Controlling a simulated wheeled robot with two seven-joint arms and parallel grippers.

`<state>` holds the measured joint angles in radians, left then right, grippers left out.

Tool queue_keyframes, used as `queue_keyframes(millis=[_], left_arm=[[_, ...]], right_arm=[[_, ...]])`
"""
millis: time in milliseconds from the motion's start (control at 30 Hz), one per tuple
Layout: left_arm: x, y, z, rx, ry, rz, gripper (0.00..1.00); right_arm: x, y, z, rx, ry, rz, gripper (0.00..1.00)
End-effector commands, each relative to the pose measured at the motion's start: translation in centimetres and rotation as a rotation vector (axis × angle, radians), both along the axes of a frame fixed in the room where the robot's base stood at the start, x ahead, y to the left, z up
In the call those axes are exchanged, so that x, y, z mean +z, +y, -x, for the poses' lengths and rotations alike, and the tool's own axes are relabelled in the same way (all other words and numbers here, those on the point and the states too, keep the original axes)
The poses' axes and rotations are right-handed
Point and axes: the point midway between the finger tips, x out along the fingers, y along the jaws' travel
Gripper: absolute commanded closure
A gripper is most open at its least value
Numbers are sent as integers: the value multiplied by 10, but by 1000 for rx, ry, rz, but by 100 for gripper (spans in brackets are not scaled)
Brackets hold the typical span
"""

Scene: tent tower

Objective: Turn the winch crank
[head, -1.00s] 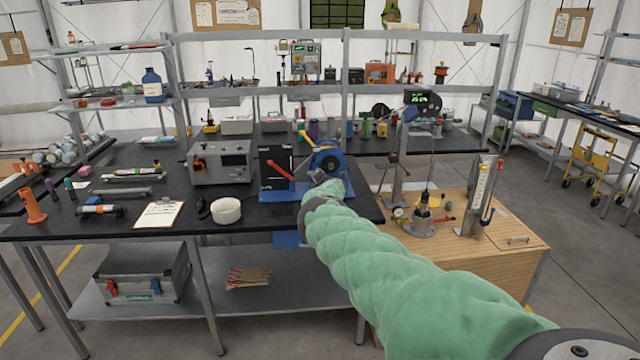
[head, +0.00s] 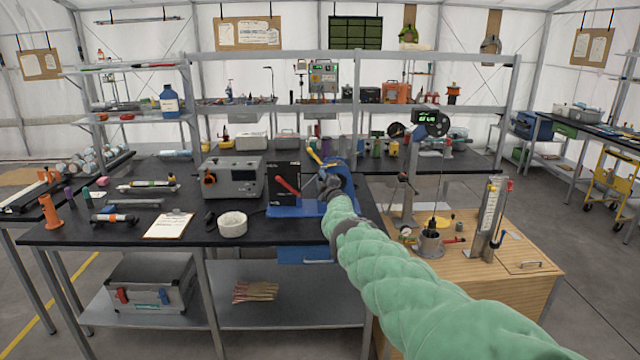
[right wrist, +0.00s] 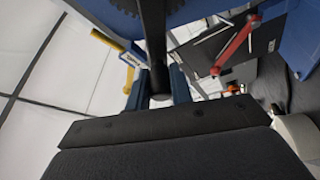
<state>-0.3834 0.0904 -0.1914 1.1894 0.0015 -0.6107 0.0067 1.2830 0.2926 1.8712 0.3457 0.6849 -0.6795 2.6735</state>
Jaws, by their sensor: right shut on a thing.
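The blue winch (head: 340,170) stands on a blue base (head: 290,211) near the right end of the black bench. A black panel with a red lever (head: 287,185) is at its left, and a yellow lever (head: 314,156) rises from its top. My right gripper (head: 326,183) is at the winch's front, partly hidden by its own wrist. In the right wrist view a dark crank bar (right wrist: 153,45) runs down between the two fingers (right wrist: 158,88), which are shut on it. The far end of the crank is out of view. My left gripper is not in view.
A grey instrument box (head: 234,182), a white roll (head: 232,224) and a clipboard (head: 168,224) lie left of the winch. A wooden cabinet (head: 470,275) with a stand and a gauge post (head: 488,220) is to the right of my arm.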

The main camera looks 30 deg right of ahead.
Motion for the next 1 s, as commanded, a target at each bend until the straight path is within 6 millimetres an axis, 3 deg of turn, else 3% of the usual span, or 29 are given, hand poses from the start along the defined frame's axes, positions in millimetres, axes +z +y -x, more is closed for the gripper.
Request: queue_keyframes(millis=[400, 1000], left_arm=[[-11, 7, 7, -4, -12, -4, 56], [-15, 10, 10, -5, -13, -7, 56]], right_arm=[[18, -11, 6, -1, -120, -190, 100], [20, -14, 8, -2, -143, -228, 100]])
